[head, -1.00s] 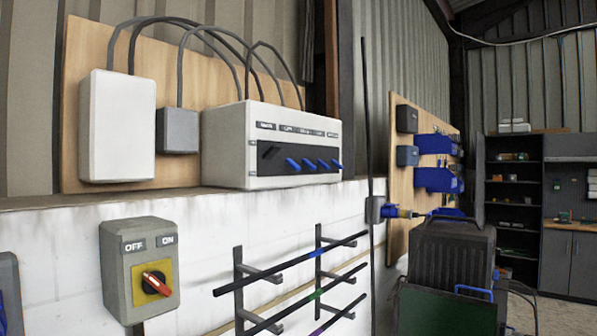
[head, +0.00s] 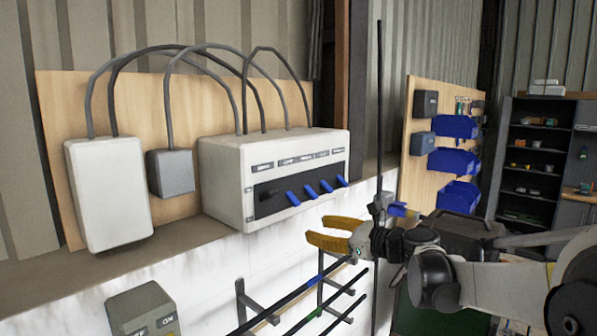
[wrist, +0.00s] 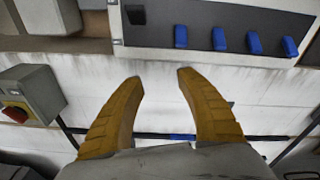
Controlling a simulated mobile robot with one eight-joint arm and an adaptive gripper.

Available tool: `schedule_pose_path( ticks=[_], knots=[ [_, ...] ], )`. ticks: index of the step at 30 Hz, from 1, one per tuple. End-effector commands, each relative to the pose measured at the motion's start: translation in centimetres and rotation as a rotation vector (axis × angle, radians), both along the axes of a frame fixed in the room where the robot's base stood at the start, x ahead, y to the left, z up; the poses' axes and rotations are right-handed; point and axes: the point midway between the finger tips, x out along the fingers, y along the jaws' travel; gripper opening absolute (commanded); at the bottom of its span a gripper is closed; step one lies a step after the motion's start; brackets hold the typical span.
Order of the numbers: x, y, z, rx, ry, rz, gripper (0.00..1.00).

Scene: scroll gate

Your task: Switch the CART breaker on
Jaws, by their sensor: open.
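The white breaker box (head: 222,185) stands on the ledge of the wall. Its dark front strip carries one black lever (head: 268,204) at the left and a row of blue levers (head: 311,192) to its right. The small labels above them are too blurred to read, so I cannot tell which is CART. My gripper (head: 318,230) is open and empty, with yellow fingers, in front of and below the blue levers. In the wrist view the open fingers (wrist: 160,78) point toward the box, apart from it, below the leftmost blue lever (wrist: 181,36) and the black lever (wrist: 135,14).
A grey OFF/ON switch box (head: 143,310) with a red knob (wrist: 15,114) is on the wall below left. Rods on a rack (head: 310,285) run under the breaker box. A thin dark pole (head: 380,110) stands at the right. Space directly before the levers looks clear.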

Motion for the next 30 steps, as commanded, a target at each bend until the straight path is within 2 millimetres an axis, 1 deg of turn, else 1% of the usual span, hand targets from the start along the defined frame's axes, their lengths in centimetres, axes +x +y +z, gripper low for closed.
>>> schedule_pose_path(
  ticks=[1,3,6,8,11,18,24,30],
  knots=[
    [1.4,-0.4,2.0,0.080,0.027,-0.010,0.43],
    [2.5,-0.8,3.0,0.172,0.059,-0.018,0.43],
    [3.5,-1.1,3.7,0.245,0.082,-0.023,0.43],
    [3.9,-1.0,3.7,0.261,0.089,-0.023,0.43],
    [4.7,-0.1,3.6,0.265,0.091,-0.022,0.43],
    [8.0,3.3,3.7,0.261,0.089,-0.021,0.43],
    [10.3,5.5,3.6,0.260,0.088,-0.023,0.43],
    [11.1,6.4,3.5,0.260,0.089,-0.024,0.43]
  ],
)
